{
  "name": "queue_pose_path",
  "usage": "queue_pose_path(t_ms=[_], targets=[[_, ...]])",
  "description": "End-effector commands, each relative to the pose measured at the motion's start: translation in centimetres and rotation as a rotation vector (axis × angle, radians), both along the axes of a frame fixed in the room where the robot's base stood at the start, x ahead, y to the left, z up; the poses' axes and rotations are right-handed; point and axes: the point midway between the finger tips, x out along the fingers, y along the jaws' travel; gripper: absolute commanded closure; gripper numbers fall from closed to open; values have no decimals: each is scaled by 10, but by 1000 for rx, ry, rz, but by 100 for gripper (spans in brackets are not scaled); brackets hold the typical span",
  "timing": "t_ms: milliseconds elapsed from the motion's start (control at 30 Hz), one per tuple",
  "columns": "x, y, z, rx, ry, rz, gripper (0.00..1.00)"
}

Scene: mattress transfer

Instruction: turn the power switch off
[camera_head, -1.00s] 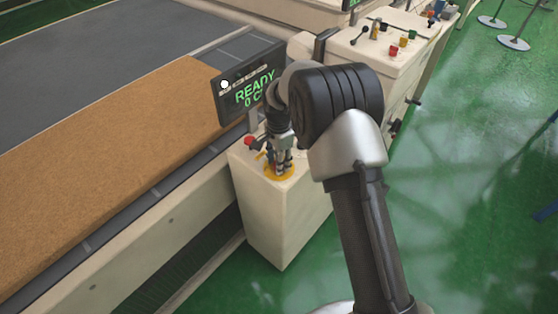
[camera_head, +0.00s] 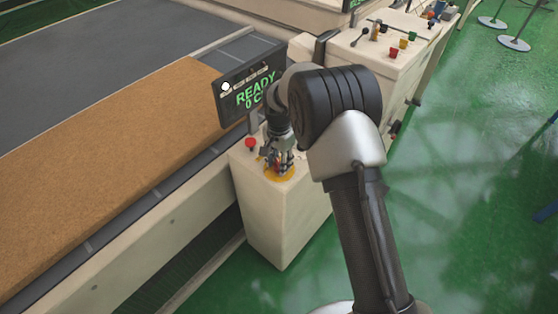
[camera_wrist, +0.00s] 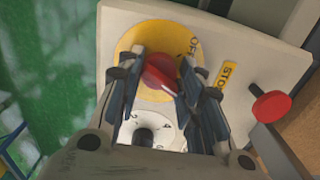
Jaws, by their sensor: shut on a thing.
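The power switch is a red rotary knob (camera_wrist: 160,72) on a yellow round plate marked "OFF" (camera_wrist: 187,32), on top of a cream control box (camera_head: 280,225). In the head view the yellow plate (camera_head: 281,176) shows under my gripper (camera_head: 279,164). In the wrist view my gripper (camera_wrist: 163,85) points down with its fingers on both sides of the red knob, shut on it. The knob's pointer line runs slantwise toward the lower right. The fingers partly hide the plate's edges and lettering.
A red stop button (camera_wrist: 271,106) stands beside the switch, next to a yellow "STOP" label (camera_wrist: 228,76). A display (camera_head: 252,90) reading "READY" rises behind the box. A brown mattress (camera_head: 110,160) lies on the conveyor at left. Another control box (camera_head: 380,60) stands behind.

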Motion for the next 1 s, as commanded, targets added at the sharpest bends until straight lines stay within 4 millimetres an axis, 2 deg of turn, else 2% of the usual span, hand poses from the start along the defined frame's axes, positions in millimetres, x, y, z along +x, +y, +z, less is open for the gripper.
queue_pose_path(t_ms=[1000], targets=[[-3,-2,-3,-2,13,954,90]])
